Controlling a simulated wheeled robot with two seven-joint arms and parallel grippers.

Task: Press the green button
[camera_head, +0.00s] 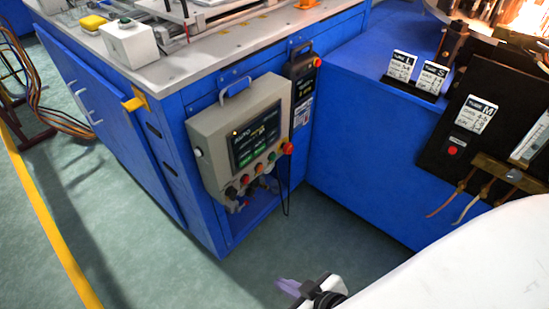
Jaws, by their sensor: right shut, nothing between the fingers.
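A grey control box (205,140) with a dark screen (256,136) hangs on the front of a blue cabinet. A row of coloured buttons runs along its lower edge, and a small green button (272,157) sits near the right end of that row, beside a red knob (287,148). A white box (130,45) on the worktop at the upper left also has a small greenish button (125,21) on top. My right gripper (286,287) is shut and empty at the bottom of the view, below and apart from the control box. My left gripper is out of view.
A blue bench (370,140) with label cards (402,66) and a black panel (470,150) with a red button stands to the right. A yellow block (93,24) lies on the worktop (160,75). The green floor (150,250) in front is clear.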

